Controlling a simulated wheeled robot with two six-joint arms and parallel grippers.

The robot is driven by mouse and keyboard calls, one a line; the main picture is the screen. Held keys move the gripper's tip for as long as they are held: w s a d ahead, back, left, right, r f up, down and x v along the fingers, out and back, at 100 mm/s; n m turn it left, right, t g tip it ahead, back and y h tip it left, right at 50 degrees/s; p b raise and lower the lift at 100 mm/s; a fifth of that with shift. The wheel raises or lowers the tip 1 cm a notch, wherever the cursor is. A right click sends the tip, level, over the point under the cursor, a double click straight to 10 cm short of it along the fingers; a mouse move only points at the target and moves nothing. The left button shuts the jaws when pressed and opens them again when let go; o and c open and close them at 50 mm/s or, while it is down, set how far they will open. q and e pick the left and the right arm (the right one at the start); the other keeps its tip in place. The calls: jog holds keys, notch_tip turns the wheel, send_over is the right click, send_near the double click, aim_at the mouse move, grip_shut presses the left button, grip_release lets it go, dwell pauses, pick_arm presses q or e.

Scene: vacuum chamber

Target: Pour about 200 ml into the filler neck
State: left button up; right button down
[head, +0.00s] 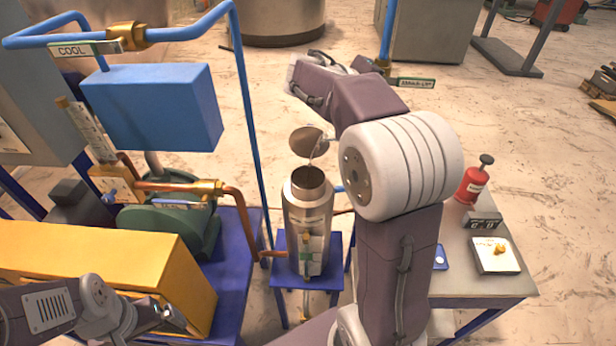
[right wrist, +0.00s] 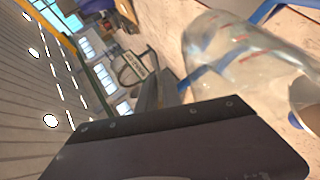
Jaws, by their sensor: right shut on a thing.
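A metal cylindrical reservoir (head: 307,237) stands on a small blue stand, with its round filler neck (head: 308,178) open at the top.
A blue box (head: 150,107), blue pipes and a yellow housing (head: 100,262) stand left of the reservoir. A side table (head: 480,287) at right holds a red can (head: 472,182), a small dark device (head: 482,221) and a white tray (head: 484,266).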

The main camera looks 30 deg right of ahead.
jog(key=shift+d, duration=0.15)
jog(key=shift+a+r+h+b, duration=0.1)
jog(key=shift+a+h+b, duration=0.3)
jog(key=shift+b, duration=0.05)
dwell(1.6)
jog(key=shift+r, duration=0.1)
